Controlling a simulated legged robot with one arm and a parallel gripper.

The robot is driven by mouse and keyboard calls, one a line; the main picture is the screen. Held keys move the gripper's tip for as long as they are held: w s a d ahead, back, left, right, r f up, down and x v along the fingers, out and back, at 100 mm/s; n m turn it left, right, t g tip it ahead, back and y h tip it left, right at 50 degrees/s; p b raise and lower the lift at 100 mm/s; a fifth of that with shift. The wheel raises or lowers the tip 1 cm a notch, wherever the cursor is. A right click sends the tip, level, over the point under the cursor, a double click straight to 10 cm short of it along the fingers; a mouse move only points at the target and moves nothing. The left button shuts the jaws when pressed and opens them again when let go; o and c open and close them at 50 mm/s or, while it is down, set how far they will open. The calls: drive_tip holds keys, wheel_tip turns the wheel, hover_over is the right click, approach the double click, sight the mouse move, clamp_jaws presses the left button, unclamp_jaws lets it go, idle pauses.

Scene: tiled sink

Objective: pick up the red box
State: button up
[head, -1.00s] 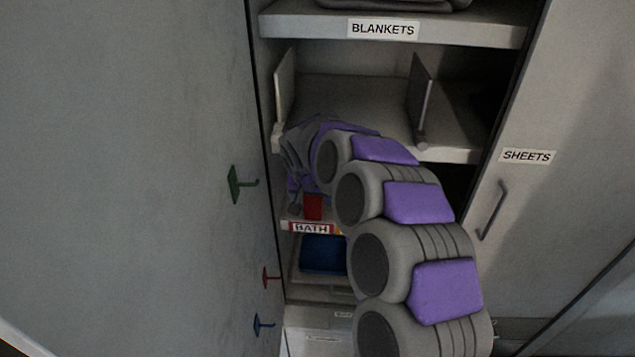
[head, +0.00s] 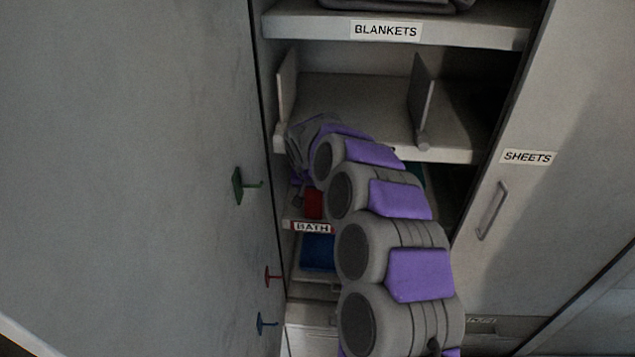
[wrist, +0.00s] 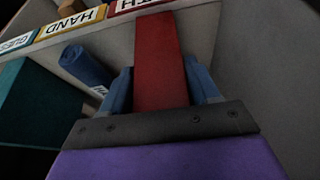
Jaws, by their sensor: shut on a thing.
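The red box (wrist: 160,62) stands between the two fingers of my gripper (wrist: 163,88) in the wrist view. My gripper is shut on it, one blue finger on each side. In the head view the red box (head: 313,204) shows just above the BATH label (head: 311,227) of a shelf. My arm reaches into the shelving from the lower right and hides part of that shelf. The fingertips are hard to make out in the head view.
A rolled blue towel (wrist: 88,66) and a teal thing (wrist: 28,105) lie left of my gripper. The BLANKETS shelf (head: 290,24) and an empty divided shelf (head: 350,95) are above. A grey wall with hooks (head: 240,186) stands close on the left; a SHEETS door (head: 560,200) is on the right.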

drive_tip(key=c, duration=0.7)
drive_tip(key=shift+d, duration=0.1)
drive_tip(key=shift+c, duration=0.2)
drive_tip(key=shift+d+r, duration=0.1)
